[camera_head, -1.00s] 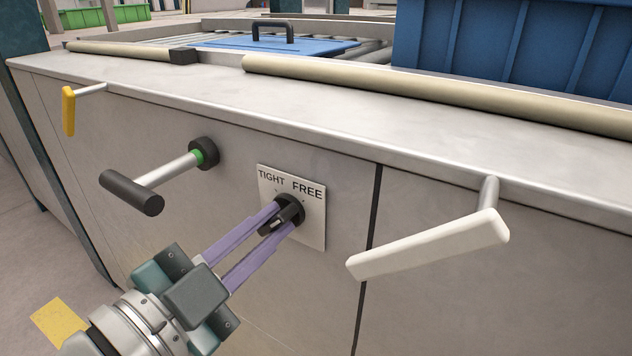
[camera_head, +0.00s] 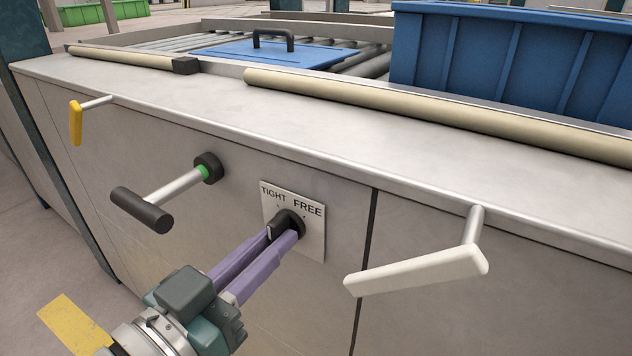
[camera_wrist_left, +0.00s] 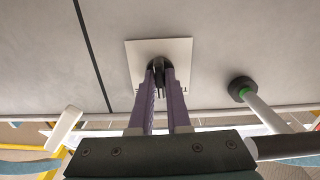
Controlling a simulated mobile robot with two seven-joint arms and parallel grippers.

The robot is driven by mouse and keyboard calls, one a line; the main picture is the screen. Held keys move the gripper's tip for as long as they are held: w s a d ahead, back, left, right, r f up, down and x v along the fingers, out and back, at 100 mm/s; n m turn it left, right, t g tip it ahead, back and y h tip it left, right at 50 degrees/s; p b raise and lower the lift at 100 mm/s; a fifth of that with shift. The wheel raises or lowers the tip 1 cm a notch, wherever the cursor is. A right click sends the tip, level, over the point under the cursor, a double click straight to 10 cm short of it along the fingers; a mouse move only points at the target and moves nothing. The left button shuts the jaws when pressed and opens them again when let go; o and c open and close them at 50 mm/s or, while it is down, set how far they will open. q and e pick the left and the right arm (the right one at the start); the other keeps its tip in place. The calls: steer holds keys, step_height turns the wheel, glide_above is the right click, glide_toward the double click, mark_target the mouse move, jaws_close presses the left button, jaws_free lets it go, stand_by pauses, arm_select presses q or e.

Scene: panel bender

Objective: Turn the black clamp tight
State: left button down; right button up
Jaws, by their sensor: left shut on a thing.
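The black clamp (camera_head: 291,219) is a round knob with a raised grip bar on a pale plate (camera_head: 313,233) marked TIGHT on the left and FREE on the right. The plate is on the grey front panel. My left gripper (camera_head: 283,236), with purple fingers, is shut on the clamp's bar. The left wrist view also shows the clamp (camera_wrist_left: 157,70) between the two fingertips, partly hidden by them. The bar's visible end leans up toward the TIGHT side. My right gripper is not in view.
A black-handled lever (camera_head: 142,210) with a green ring sticks out left of the plate. A white lever (camera_head: 418,271) sticks out on the right, and a yellow lever (camera_head: 76,123) at the far left. A blue bin (camera_head: 500,75) and a blue board (camera_head: 270,52) are on top.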

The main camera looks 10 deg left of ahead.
arm_select(q)
steer(key=shift+n+p, duration=0.3)
steer(key=shift+n, duration=3.9)
steer(key=c, duration=0.9)
jaws_free()
steer(key=p+v, duration=0.1)
steer(key=v, duration=0.9)
